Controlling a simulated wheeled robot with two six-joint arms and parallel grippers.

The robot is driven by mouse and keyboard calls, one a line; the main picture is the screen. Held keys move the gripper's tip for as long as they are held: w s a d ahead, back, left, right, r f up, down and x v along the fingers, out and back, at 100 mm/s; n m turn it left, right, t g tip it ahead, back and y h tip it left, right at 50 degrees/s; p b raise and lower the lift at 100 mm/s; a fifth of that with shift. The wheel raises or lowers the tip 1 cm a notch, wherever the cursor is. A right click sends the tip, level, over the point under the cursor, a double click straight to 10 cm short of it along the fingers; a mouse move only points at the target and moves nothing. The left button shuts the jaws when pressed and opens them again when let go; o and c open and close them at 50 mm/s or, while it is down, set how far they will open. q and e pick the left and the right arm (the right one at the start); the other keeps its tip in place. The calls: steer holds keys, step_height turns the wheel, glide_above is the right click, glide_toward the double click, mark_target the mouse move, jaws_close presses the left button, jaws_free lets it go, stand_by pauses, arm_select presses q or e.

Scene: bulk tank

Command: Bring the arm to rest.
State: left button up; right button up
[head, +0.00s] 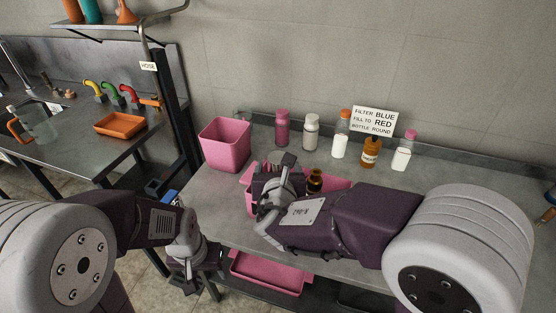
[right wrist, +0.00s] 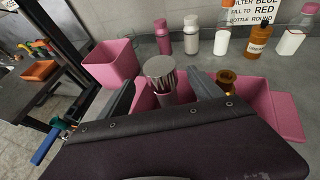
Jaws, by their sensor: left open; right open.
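My right gripper (head: 276,166) is open over a pink tray (head: 342,184) on the grey counter. In the right wrist view its two fingers stand apart on either side of a silver-capped container (right wrist: 160,68) in the tray (right wrist: 280,112); I cannot tell whether they touch it. A brown bottle (head: 315,182) stands in the tray to the right of the gripper; it also shows in the right wrist view (right wrist: 226,80). My left gripper (head: 190,280) is open, low by the counter's front left edge, with nothing seen in it.
A pink bin (head: 225,146) stands left of the tray. Several bottles line the back, with a brown bottle (head: 370,152) below a sign (head: 374,121). Another pink tray (head: 268,272) sits beneath the counter. A side bench holds an orange tray (head: 120,124) and a jug (head: 38,126).

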steer(key=shift+v, duration=1.2)
